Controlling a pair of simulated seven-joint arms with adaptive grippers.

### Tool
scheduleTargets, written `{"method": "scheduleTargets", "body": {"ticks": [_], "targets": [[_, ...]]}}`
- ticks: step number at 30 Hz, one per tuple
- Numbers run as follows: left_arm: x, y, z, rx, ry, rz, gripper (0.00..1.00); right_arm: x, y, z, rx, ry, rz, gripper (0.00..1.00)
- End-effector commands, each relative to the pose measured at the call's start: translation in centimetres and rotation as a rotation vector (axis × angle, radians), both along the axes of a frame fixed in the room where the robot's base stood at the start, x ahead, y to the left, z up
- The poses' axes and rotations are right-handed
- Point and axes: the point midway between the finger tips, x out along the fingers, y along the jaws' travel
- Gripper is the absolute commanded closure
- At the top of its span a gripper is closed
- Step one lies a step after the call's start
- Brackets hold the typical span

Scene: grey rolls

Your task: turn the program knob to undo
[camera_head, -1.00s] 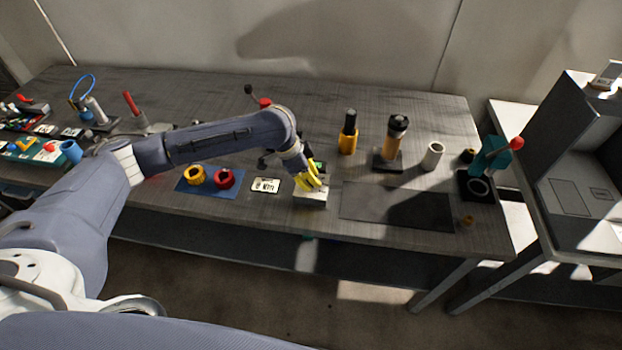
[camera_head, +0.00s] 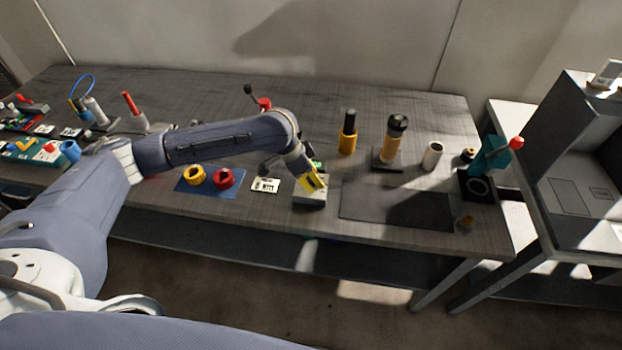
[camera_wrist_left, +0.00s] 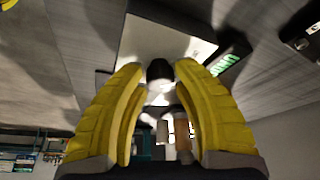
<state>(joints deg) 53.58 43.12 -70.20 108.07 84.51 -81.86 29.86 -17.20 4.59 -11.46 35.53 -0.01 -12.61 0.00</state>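The program knob (camera_wrist_left: 160,71) is a small dark round knob on the pale face of a box in the left wrist view. The box (camera_head: 310,203) stands near the table's front edge in the head view, where my gripper hides the knob. My left gripper (camera_head: 319,186) has yellow fingers and is at the box's top. In the left wrist view the left gripper's fingertips (camera_wrist_left: 160,68) lie on both sides of the knob and appear to touch it. The knob's marking is not readable. My right gripper is not in view.
A small green-lit display (camera_wrist_left: 222,65) is beside the knob. A white label card (camera_head: 265,185) and a blue mat (camera_head: 208,187) with yellow and red rings lie to the left. A dark flat mat (camera_head: 395,206) lies to the right, with upright cylinders behind it.

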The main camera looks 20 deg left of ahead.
Motion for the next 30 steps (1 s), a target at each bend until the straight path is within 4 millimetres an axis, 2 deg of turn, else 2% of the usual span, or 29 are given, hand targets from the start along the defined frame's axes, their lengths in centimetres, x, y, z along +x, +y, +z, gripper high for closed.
{"method": "scheduleTargets", "body": {"ticks": [1,5,16,20,30], "targets": [[0.0,0.0,0.0,0.001,0.001,0.0,0.66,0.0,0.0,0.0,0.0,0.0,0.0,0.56],[0.0,0.1,-0.1,0.002,0.001,0.0,0.51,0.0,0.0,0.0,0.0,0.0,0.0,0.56],[-0.1,0.4,0.5,0.004,0.0,0.0,0.51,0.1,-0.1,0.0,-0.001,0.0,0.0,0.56],[-0.5,0.9,2.0,0.005,-0.002,0.001,0.51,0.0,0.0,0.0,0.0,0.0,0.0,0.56],[-1.8,2.7,7.5,0.004,-0.001,0.0,0.51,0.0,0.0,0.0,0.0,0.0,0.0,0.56]]}}
